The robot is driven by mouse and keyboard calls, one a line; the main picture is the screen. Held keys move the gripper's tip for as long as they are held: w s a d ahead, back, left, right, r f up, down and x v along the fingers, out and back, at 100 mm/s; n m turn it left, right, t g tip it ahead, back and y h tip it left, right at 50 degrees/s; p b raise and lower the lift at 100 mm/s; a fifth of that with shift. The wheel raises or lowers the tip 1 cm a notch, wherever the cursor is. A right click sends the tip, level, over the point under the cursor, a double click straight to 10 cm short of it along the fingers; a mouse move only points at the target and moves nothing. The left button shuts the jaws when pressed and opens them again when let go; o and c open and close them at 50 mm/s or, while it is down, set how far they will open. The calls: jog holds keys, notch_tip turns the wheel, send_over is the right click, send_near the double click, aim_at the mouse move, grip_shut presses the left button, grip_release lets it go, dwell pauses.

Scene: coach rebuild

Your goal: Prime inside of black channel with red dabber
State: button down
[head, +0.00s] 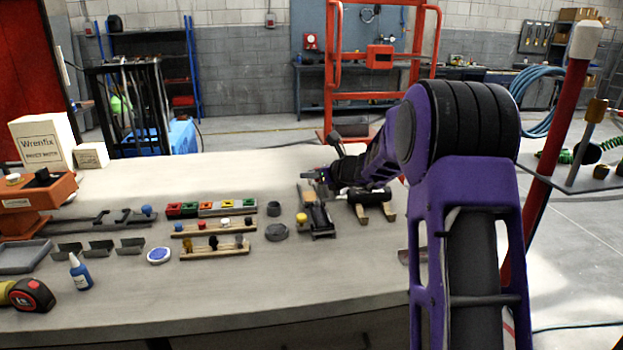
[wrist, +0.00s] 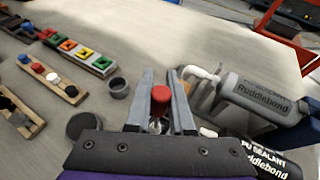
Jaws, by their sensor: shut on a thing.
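The red dabber (wrist: 160,96) shows in the wrist view as an upright red cap between the two grey fingers of my gripper (wrist: 161,110). My gripper is shut on it; its lower part is mostly hidden by the fingers. In the head view my gripper (head: 322,181) is small, above the far right part of the bench, and the dabber cannot be made out there. A long dark piece (head: 318,213) with a yellow knob beside it lies just in front of my gripper. I cannot tell for certain whether it is the black channel.
Wooden racks with coloured caps (head: 214,229) and a strip of coloured squares (head: 211,208) lie to the left. A grey ring (wrist: 119,88) and dark disc (wrist: 84,125) are close on the left. A grey Ruddlebond bottle (wrist: 252,98) is close on the right.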

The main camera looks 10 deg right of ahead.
notch_tip(320, 180, up, 6)
jog(key=p, duration=0.5)
dwell(0.9)
jog(key=shift+r, duration=0.1)
